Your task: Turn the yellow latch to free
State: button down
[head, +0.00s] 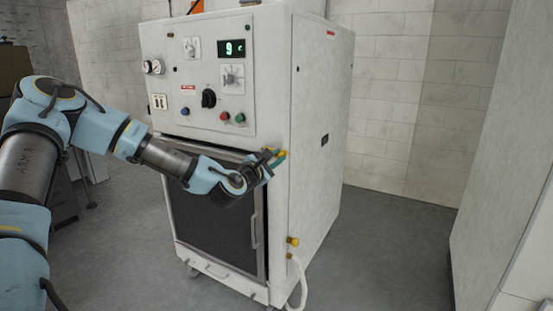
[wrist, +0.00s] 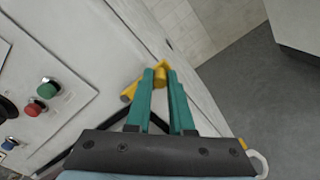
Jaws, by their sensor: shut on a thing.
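The yellow latch (wrist: 129,92) sits near the front right edge of the white washer (head: 322,100), by the upper corner of its dark door (head: 212,215). In the wrist view my gripper (wrist: 161,72) has its two green fingers close together at the latch. The fingers are shut on a yellow part of it, and a yellow piece shows between and beyond the tips. In the head view my gripper (head: 277,158) is at the door's upper right corner and mostly hides the latch. The exact angle of the latch cannot be told.
The control panel (head: 210,75) with knobs, buttons and a lit display is above the door. A door handle (head: 254,230) is below my gripper. A yellow fitting with a white hose (head: 301,280) is low on the right. Floor (head: 385,240) is clear to the right.

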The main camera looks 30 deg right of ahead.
dwell(0.4)
jog(key=c, duration=0.8)
grip_release()
jog(key=b+v, duration=0.1)
jog(key=v, duration=0.9)
jog(key=shift+s+a+r, duration=0.1)
jog(key=shift+s+a, duration=0.05)
jog(key=shift+a, duration=0.2)
